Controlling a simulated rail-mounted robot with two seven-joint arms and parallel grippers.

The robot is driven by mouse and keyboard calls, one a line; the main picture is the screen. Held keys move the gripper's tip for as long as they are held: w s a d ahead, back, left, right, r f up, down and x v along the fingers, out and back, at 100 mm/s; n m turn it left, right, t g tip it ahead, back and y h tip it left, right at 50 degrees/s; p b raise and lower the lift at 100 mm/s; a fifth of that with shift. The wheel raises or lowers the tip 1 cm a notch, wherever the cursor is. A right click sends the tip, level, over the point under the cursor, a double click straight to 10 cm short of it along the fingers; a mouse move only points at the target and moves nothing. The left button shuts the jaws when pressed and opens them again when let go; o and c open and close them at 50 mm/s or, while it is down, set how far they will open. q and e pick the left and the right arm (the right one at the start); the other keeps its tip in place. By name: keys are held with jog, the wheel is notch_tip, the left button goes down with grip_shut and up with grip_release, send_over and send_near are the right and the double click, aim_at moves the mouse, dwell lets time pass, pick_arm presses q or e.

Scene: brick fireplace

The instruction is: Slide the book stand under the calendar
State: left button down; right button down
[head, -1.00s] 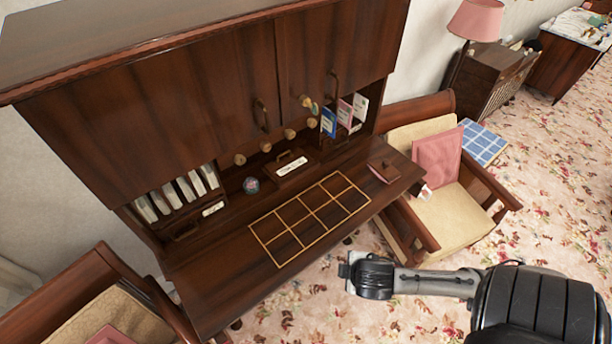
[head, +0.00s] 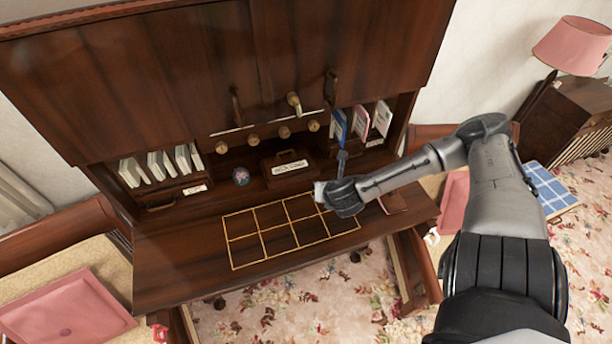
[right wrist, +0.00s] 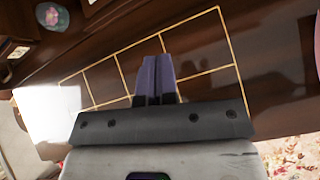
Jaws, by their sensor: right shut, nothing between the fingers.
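A flat grid of gold lines (head: 291,229) marks the dark desk top and looks like the calendar. It also shows in the right wrist view (right wrist: 208,72). Upright books (head: 361,122) stand in the right cubby, and more books (head: 160,166) stand in the left one. I cannot tell which piece is the book stand. My right gripper (head: 342,154) is over the right part of the desk, beside the right cubby books in the picture. Its fingers are together and empty in the right wrist view (right wrist: 158,78). My left gripper is not in view.
A small floral ball (head: 240,176) and a labelled wooden box (head: 290,167) are at the back of the desk. Chairs flank the desk. The desk's front left is clear.

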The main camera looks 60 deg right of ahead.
aim_at(302, 170)
jog(key=w+d+f+n, duration=0.1)
jog(key=f, duration=0.1)
jog(key=w+d+f+n+b, duration=0.1)
jog(key=w+f, duration=0.1)
jog(key=w+d+f+n, duration=0.1)
jog(key=w+f, duration=0.1)
jog(key=shift+w+d+f+n+y, duration=0.2)
jog(key=shift+d+f+n+y, duration=0.1)
jog(key=shift+f+n, duration=0.1)
jog(key=shift+w+d+f, duration=0.2)
jog(key=shift+w+d, duration=0.75)
jog(key=shift+w, duration=0.2)
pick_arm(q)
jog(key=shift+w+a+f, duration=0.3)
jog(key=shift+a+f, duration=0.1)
pick_arm(e)
jog(key=shift+w+d, duration=0.5)
jog(key=shift+w, duration=0.1)
jog(key=shift+w+d, duration=1.2)
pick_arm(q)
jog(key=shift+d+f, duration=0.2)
